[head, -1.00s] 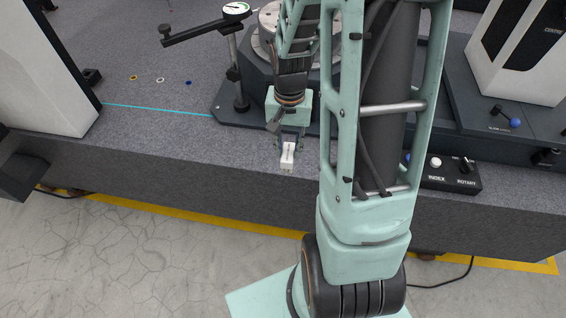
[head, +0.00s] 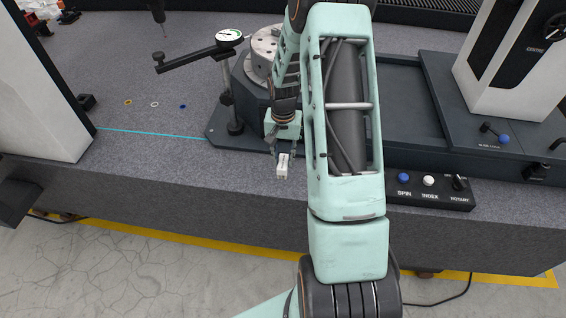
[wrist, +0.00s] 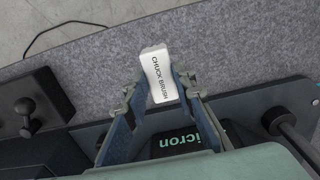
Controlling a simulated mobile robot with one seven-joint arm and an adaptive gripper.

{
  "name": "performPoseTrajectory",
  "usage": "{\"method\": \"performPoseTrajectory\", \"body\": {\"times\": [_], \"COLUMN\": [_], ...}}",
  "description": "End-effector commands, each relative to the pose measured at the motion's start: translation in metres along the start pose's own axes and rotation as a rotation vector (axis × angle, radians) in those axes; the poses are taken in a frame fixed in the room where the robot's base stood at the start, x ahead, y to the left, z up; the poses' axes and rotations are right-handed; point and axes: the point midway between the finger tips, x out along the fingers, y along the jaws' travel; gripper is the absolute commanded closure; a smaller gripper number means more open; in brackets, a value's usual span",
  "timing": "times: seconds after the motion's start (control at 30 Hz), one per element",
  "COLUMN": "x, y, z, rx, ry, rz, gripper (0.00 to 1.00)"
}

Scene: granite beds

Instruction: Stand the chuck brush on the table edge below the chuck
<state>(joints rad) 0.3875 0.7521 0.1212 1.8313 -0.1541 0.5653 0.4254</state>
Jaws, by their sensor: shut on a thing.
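The chuck brush (head: 282,167) is a small white block, and its printed label reads CHUCK BRUSH in the wrist view (wrist: 159,76). My gripper (head: 283,147) is shut on it, with a finger on each side in the wrist view (wrist: 155,92). The brush is over the front strip of the granite table (head: 180,165), near its front edge. I cannot tell whether it touches the stone. The chuck (head: 264,48) is a round grey metal body on a dark base behind my gripper, partly hidden by my arm.
A dial indicator (head: 228,37) on a post stands left of the chuck. A control box (head: 430,191) with SPIN and INDEX buttons sits to the right. A white column (head: 512,50) stands at the right. The granite left of my gripper is clear near the edge.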

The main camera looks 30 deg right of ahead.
Motion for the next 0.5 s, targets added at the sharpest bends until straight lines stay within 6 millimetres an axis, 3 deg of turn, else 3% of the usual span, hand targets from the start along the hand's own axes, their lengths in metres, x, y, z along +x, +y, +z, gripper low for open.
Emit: {"method": "performPoseTrajectory", "body": {"times": [0.3, 0.5], "x": [0.02, 0.043], "y": [-0.003, -0.002], "z": [-0.016, -0.014], "rx": [0.001, 0.001], "ry": [-0.001, -0.002], "rz": [0.0, 0.0], "gripper": [1.0, 1.0]}}
